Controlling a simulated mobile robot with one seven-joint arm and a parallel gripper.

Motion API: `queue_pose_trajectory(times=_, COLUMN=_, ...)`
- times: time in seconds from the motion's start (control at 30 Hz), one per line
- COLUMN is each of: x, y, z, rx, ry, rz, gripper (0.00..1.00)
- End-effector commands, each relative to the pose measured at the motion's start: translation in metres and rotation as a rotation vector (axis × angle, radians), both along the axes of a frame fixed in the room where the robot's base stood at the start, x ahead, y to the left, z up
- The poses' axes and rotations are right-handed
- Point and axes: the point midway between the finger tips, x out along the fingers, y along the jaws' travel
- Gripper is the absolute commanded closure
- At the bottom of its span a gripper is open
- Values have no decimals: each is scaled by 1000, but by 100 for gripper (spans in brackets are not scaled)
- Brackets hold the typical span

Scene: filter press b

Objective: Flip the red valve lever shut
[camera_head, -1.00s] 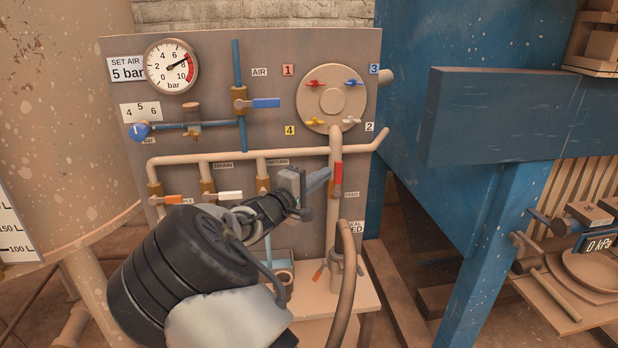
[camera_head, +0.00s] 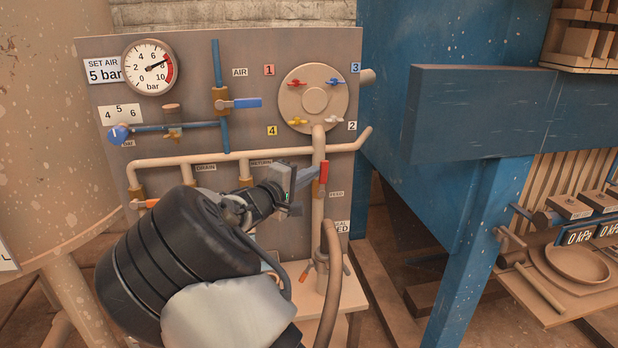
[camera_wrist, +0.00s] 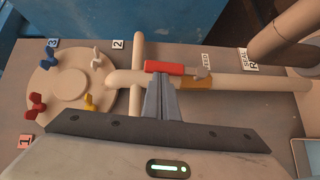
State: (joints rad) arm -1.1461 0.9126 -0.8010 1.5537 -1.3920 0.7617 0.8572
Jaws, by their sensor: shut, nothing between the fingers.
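The red valve lever (camera_head: 323,172) sits on the upright FEED pipe and lies in line with that pipe. In the wrist view the red lever (camera_wrist: 165,68) lies along the pipe, with its brass valve body (camera_wrist: 194,83) to the right. My gripper (camera_head: 313,176) is shut and empty, its fingertips just left of the lever in the head view. In the wrist view my fingertips (camera_wrist: 161,80) are right at the lever's near side; I cannot tell whether they touch. A small red handle (camera_head: 296,83) also sits on the round plate by label 1.
The round plate (camera_head: 315,100) with several small coloured handles is above. A blue lever (camera_head: 240,103) is on the air line. A curved hose (camera_head: 330,290) rises below the FEED valve. A blue frame (camera_head: 480,250) stands to the right.

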Motion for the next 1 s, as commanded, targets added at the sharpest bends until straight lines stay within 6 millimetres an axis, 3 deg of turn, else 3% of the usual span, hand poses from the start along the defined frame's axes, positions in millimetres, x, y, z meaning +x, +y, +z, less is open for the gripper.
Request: queue_pose_trajectory(times=1.0, x=19, y=-69, z=6, rx=872, ry=246, rz=-6, gripper=100)
